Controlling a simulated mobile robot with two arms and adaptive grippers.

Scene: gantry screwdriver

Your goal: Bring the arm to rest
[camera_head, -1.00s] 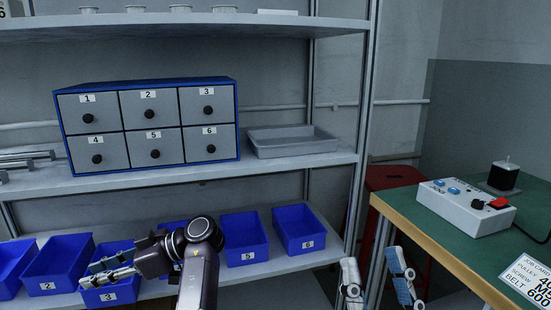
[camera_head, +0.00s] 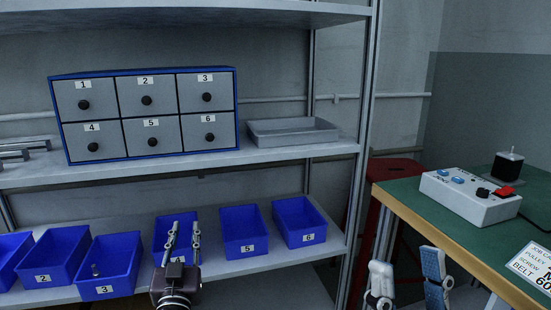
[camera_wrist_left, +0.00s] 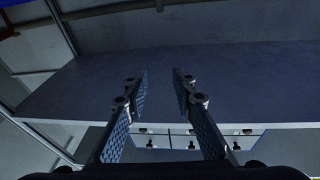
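My left gripper (camera_head: 182,228) points upward in front of bin 4 (camera_head: 161,235). Its two fingers stand apart with nothing between them, and they hide part of that bin. In the left wrist view the fingers (camera_wrist_left: 158,85) are also apart and empty, with a broad shelf surface behind them. My right gripper (camera_head: 408,265) is low at the right, beside the bench. Its two fingers are well apart, with nothing seen between them; the rest of it is cut off by the frame edge.
Blue bins line the lower shelf; bin 3 (camera_head: 108,262) holds a small item. A drawer cabinet (camera_head: 150,114) and a grey tray (camera_head: 293,132) stand on the shelf above. The green-topped bench (camera_head: 415,196) at right carries a control box (camera_head: 470,196).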

